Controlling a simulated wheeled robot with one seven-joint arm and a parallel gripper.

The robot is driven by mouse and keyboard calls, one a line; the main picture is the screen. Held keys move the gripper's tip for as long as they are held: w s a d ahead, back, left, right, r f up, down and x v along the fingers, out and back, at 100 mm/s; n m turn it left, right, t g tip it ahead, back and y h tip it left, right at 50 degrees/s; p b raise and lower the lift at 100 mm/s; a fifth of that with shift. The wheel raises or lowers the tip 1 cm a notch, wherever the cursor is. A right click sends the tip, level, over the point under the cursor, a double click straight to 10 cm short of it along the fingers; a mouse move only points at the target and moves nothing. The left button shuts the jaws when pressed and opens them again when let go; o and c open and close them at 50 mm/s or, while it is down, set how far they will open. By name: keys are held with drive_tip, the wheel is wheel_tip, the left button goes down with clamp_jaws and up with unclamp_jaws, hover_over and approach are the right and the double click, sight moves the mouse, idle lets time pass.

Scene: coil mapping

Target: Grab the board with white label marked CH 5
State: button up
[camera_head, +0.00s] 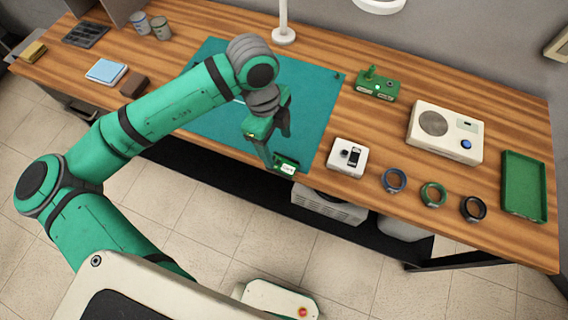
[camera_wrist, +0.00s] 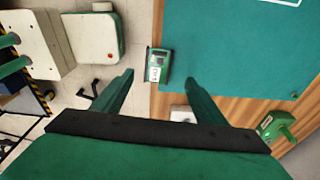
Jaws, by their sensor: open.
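A small green board (camera_head: 286,163) with a white label lies at the front edge of the teal mat (camera_head: 310,95). It also shows in the wrist view (camera_wrist: 157,66), between and just beyond my fingertips. The label's writing is too small to read for sure. My gripper (camera_head: 268,150) is open and points down near the board, above the mat's front edge. In the wrist view its two fingers (camera_wrist: 159,80) are spread wide with nothing between them. The gap in height between the fingertips and the board is hard to tell.
A white box with a dark top part (camera_head: 347,157) stands right of the board. Further right are three rings (camera_head: 433,194), a cream device (camera_head: 443,132) and a green tray (camera_head: 523,187). A green device (camera_head: 376,83) stands behind. The mat around the board is clear.

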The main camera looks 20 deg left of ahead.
sight(283, 164)
wheel_tip(283, 164, down, 2)
drive_tip(key=shift+d+f, duration=0.15)
drive_tip(key=shift+f, duration=0.1)
drive_tip(key=f, duration=0.2)
drive_tip(key=d+f, duration=0.1)
drive_tip(key=shift+s+f, duration=0.3)
drive_tip(key=shift+f, duration=0.05)
drive_tip(key=shift+d+f, duration=0.1)
drive_tip(key=shift+f, duration=0.6)
drive_tip(key=shift+c, duration=0.6)
drive_tip(key=c, duration=1)
